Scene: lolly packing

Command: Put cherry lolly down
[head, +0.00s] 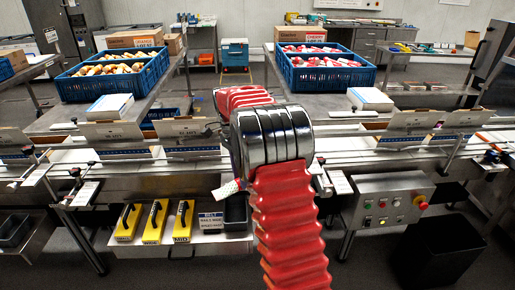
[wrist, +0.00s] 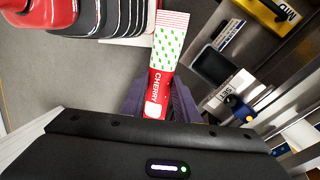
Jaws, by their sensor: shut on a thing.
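The cherry lolly (wrist: 160,72) has a red wrapper marked CHERRY and a white end with green dots and red stripes. In the wrist view my gripper (wrist: 158,99) is shut on its red part, and the spotted end sticks out beyond the fingers. In the head view the lolly's pale end (head: 228,189) shows just left of my red arm, above the shelf below the conveyor. My gripper is hidden behind my arm there. The right blue crate (head: 327,78) holds red-wrapped lollies beside a cherry label. The left blue crate (head: 112,84) holds orange and white ones.
Open cartons (head: 112,133) stand along the conveyor rails on both sides. Yellow tools (head: 153,222) and a dark tray (head: 236,213) sit on the low shelf. A control box (head: 382,205) with buttons is at the right, above a black bin (head: 438,250).

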